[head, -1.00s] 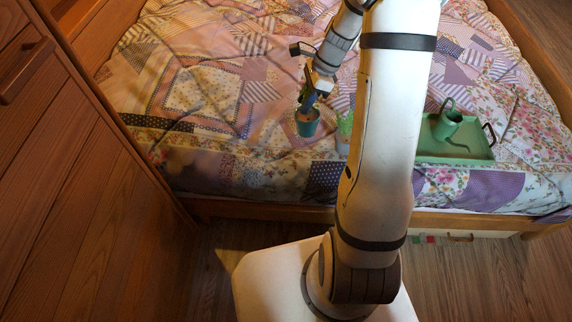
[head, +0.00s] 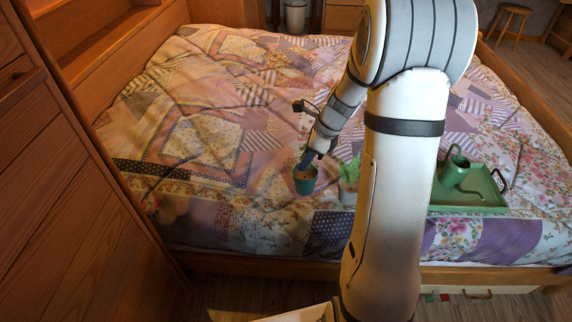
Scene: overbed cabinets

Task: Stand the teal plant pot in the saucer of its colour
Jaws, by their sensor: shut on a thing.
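The teal plant pot (head: 305,182) is in the head view, upright over the patchwork quilt, left of my arm. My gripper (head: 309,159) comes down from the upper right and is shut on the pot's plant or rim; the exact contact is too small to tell. The plant is mostly hidden behind the gripper. I cannot tell whether the pot touches the quilt or hangs just above it. No teal saucer shows in this view; my arm covers part of the bed.
A pale pot with a leafy green plant (head: 349,183) stands close right of the teal pot, partly behind my arm. A green tray (head: 470,199) holding a green watering can (head: 455,170) lies right of my arm. The quilt (head: 200,190) is clear at left. Wooden cabinets (head: 75,190) line the left.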

